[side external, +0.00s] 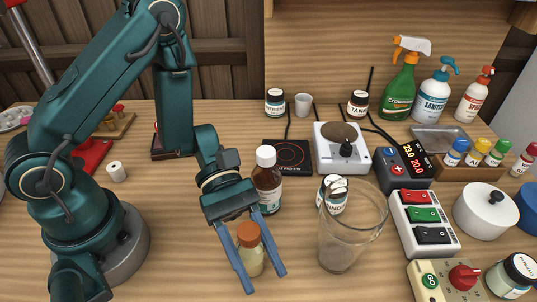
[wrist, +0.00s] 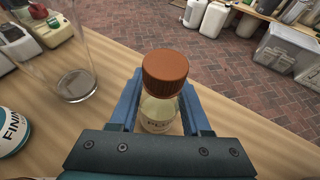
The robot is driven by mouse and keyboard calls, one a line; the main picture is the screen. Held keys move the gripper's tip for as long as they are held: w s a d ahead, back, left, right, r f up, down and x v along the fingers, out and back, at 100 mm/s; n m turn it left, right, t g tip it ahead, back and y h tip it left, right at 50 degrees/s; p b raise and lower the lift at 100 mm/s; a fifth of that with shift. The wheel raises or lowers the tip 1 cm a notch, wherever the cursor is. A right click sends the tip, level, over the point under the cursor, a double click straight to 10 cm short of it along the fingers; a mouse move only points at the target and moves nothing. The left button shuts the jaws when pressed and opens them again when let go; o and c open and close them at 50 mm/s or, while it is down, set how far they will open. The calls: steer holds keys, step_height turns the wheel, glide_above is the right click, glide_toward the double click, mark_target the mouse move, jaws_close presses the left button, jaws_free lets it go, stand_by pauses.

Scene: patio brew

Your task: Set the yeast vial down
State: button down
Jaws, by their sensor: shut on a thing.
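The yeast vial (side external: 251,262) is a small clear bottle with pale contents and an orange-brown cap. My gripper (side external: 265,282) points down at the front of the wooden table (side external: 175,265), with its two blue fingers shut on the vial. In the wrist view the vial (wrist: 157,112) stands upright between the fingers, its cap above them and its label partly hidden. I cannot tell whether its base touches the table.
A clear glass pitcher (side external: 345,240) stands right of my gripper. A brown bottle (side external: 267,185) with a white cap stands just behind it. A switch box (side external: 424,222) and control panel (side external: 450,281) are farther right. Bare table lies left of the vial.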

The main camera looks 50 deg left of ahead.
steer(key=shift+f, duration=0.1)
steer(key=shift+c, duration=1.8)
jaws_free()
